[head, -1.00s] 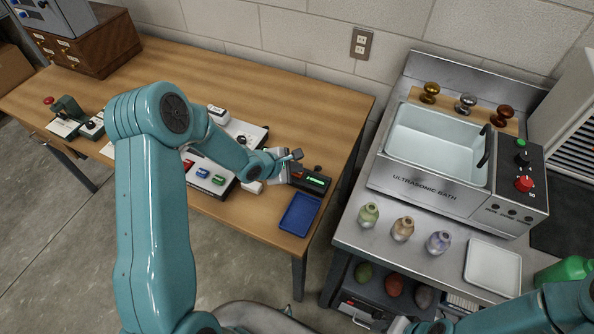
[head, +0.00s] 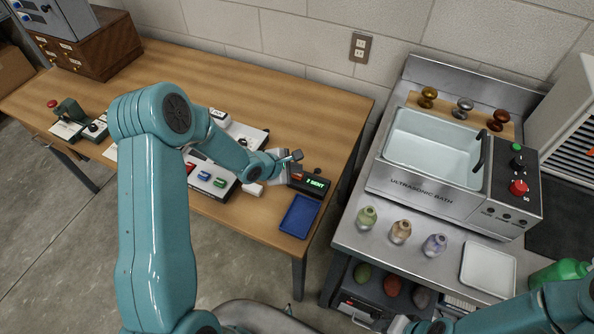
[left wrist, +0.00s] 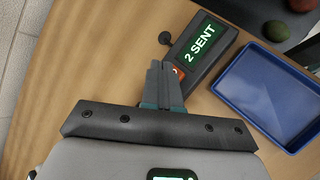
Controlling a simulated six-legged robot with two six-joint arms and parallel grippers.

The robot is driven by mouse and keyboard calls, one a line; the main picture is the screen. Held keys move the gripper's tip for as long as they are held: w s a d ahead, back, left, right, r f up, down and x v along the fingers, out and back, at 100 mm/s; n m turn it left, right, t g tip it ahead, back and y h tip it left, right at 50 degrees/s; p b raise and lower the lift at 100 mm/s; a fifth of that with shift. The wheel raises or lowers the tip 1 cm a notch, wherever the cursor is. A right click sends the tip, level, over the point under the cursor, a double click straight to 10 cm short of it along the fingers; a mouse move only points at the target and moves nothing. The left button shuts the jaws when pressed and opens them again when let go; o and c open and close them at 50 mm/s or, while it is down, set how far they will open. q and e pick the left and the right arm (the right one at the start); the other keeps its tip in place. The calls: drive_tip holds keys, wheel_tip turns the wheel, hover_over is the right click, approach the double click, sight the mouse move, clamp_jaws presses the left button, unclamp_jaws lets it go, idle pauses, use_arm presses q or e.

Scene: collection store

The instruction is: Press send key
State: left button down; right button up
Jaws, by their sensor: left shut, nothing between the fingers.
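The small dark sender box (head: 309,183) stands at the table's right end. Its green display reads "2 SENT", clearest in the left wrist view (left wrist: 201,44). An orange-red key (left wrist: 177,71) on the box shows just beside my fingertips. My left gripper (left wrist: 160,68) is shut and empty, with its tips at the key end of the box. The fingers partly hide the key, so I cannot tell whether they touch it. In the head view the left gripper (head: 291,172) is at the box's left end. My right gripper (head: 400,325) shows only in part at the bottom edge; its fingers are hidden.
A blue tray (head: 299,216) lies just in front of the box. A dark knob (left wrist: 165,38) stands at the box's far side. A panel with coloured keys (head: 211,177) lies left of my gripper. The sink bench (head: 350,236) stands to the right, across a gap.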

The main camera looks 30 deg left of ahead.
sight(295, 176)
use_arm(q)
drive_tip(key=shift+r, duration=0.25)
wheel_tip(295, 176, up, 5)
drive_tip(key=p, duration=0.5)
drive_tip(key=shift+p, duration=0.4)
drive_tip(key=shift+f, duration=0.1)
idle(0.3)
